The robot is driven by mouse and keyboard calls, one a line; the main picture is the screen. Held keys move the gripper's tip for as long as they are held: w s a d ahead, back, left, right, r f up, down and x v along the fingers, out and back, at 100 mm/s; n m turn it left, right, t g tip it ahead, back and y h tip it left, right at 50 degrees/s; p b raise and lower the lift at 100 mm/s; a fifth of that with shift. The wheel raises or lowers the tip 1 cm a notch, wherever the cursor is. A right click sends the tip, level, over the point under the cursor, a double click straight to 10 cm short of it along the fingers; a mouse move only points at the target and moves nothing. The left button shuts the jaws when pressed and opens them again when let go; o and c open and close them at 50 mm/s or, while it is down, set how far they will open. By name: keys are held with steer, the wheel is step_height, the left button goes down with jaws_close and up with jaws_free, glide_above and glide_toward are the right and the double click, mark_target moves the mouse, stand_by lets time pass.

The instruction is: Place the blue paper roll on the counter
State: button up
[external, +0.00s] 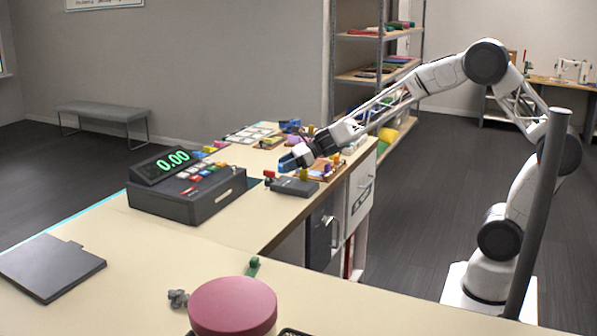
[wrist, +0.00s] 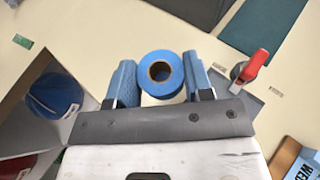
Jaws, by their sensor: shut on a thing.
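The blue paper roll (wrist: 162,89) is seen end-on in the wrist view, its brown core hole facing the camera. It sits between the two blue-padded fingers of my gripper (wrist: 161,82), which is shut on it. In the external view my gripper (external: 289,161) is over the cream counter (external: 215,247), behind a dark device with a red part. The roll is hard to tell from the blue fingers there. The counter also shows bare in the wrist view (wrist: 100,30). I cannot tell whether the roll touches the counter.
A dark device (external: 294,187) with a red lever (wrist: 255,66) is close to my gripper. A cash register (external: 190,203) stands to the left. Small colourful items crowd the counter behind. A blue round thing (wrist: 55,95) is in an open compartment below. The front counter has bare room.

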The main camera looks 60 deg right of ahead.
steer(key=shift+m+h, duration=0.3)
steer(key=s+d, duration=0.2)
steer(key=d, duration=0.5)
steer(key=s+d+f, duration=0.1)
steer(key=s+d, duration=0.2)
steer(key=d, duration=0.5)
steer(key=s+d+f, duration=0.1)
steer(key=s+d, duration=0.1)
steer(key=d, duration=0.5)
steer(key=shift+s+d+f, duration=0.1)
steer(key=shift+s+d, duration=0.1)
steer(key=shift+s, duration=0.05)
steer(key=s+d+f+m+t+h, duration=0.1)
steer(key=s+d+f, duration=0.2)
steer(key=s+d, duration=1)
steer(key=shift+s+d, duration=0.2)
steer(key=shift+d, duration=1.45)
steer(key=shift+f, duration=0.1)
glide_above(348, 161)
steer(key=shift+w+d+f, duration=0.1)
steer(key=shift+d+f, duration=0.15)
steer(key=shift+f, duration=0.5)
steer(key=shift+f, duration=1.75)
